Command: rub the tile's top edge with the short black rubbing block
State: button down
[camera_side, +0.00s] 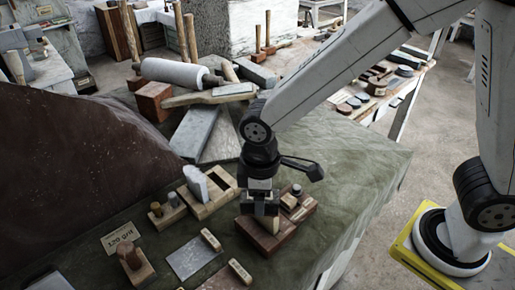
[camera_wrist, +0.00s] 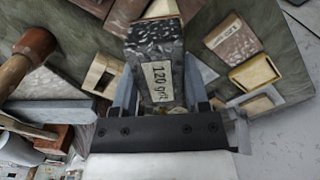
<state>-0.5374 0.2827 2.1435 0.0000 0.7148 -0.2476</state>
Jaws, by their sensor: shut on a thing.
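My gripper (camera_side: 261,212) points down over a reddish-brown wooden block or tray (camera_side: 283,234) on the green-covered bench. In the wrist view my gripper (camera_wrist: 160,100) is shut on a dark speckled block (camera_wrist: 152,42), which looks like the short black rubbing block. A pale label reading "120 grit" is on the block's near face. In the side view the fingers largely hide it, and I cannot tell whether it touches the wood below. A pale upright piece (camera_side: 196,182) stands in a wooden holder (camera_side: 219,198) to the left. It may be the tile, but I cannot tell for certain.
Small labelled blocks (camera_side: 289,201) sit right beside my gripper. A flat grey plate (camera_side: 193,256), a wooden-handled tool (camera_side: 135,264) and a "120 grit" card (camera_side: 121,238) lie to the left. A large dark stone (camera_side: 80,165) rises at far left. The bench's right side is clear.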

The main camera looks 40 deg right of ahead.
jog(key=shift+s+d, duration=0.8)
jog(key=shift+s+d, duration=0.1)
jog(key=shift+s+d+f, duration=0.25)
jog(key=shift+s+d, duration=0.5)
jog(key=shift+s, duration=0.05)
jog(key=shift+w+a+r, duration=0.8)
jog(key=shift+w+a, duration=0.05)
jog(key=shift+w, duration=0.05)
